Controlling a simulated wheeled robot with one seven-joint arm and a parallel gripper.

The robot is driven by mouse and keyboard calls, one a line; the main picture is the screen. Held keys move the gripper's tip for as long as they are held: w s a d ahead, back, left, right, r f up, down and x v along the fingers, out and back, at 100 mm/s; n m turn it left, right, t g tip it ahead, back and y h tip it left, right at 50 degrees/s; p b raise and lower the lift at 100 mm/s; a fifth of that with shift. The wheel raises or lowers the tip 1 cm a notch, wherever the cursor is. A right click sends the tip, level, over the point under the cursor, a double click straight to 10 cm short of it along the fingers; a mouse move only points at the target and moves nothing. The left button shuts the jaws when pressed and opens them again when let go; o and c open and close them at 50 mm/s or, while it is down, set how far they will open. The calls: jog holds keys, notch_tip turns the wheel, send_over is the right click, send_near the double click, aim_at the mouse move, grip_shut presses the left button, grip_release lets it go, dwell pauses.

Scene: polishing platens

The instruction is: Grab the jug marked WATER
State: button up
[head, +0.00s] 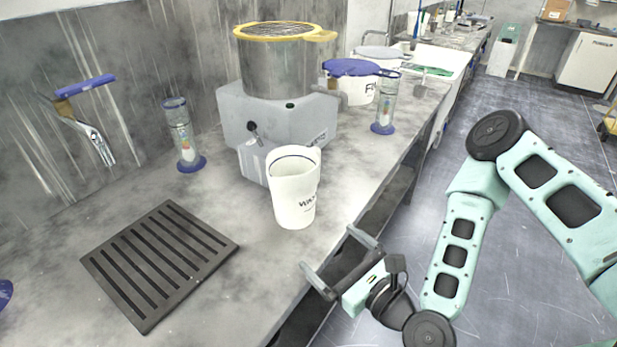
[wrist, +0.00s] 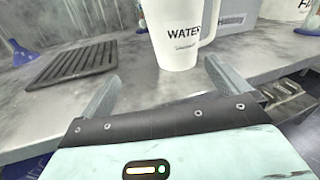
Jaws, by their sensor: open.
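The white jug marked WATER (head: 295,190) stands upright on the grey counter, near its front edge and in front of the grey machine. In the wrist view the jug (wrist: 178,40) is beyond my fingers, with its printed word readable and its handle on the right; its top is cut off. My gripper (head: 341,264) is open and empty, just off the counter's front edge and to the lower right of the jug. In the wrist view its two fingers (wrist: 162,88) are spread wide, apart from the jug.
A dark slotted grate (head: 160,262) lies left of the jug. A grey machine (head: 280,125) with a yellow-rimmed drum stands close behind it. Glass cylinders with blue bases stand left (head: 183,135) and right (head: 385,105). A blue-lidded white container (head: 357,90) stands farther back.

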jog(key=w+d+m+t+h, duration=0.1)
jog(key=d+m, duration=0.1)
jog(key=b, duration=0.7)
send_near(305, 205)
jog(key=shift+w+a+f+m, duration=0.25)
jog(key=shift+w+f+m, duration=0.05)
jog(key=shift+w+f, duration=0.2)
jog(key=x, duration=0.2)
jog(key=p+x, duration=0.1)
jog(key=x, duration=0.1)
jog(key=r+p+x, duration=0.1)
jog(key=x, duration=0.1)
jog(key=shift+w+a, duration=0.25)
jog(key=shift+w, duration=0.1)
jog(key=shift+p+x, duration=0.9)
jog(key=shift+x, duration=1.95)
jog(key=shift+d+r, duration=0.1)
jog(key=shift+r, duration=0.05)
jog(key=c, duration=1)
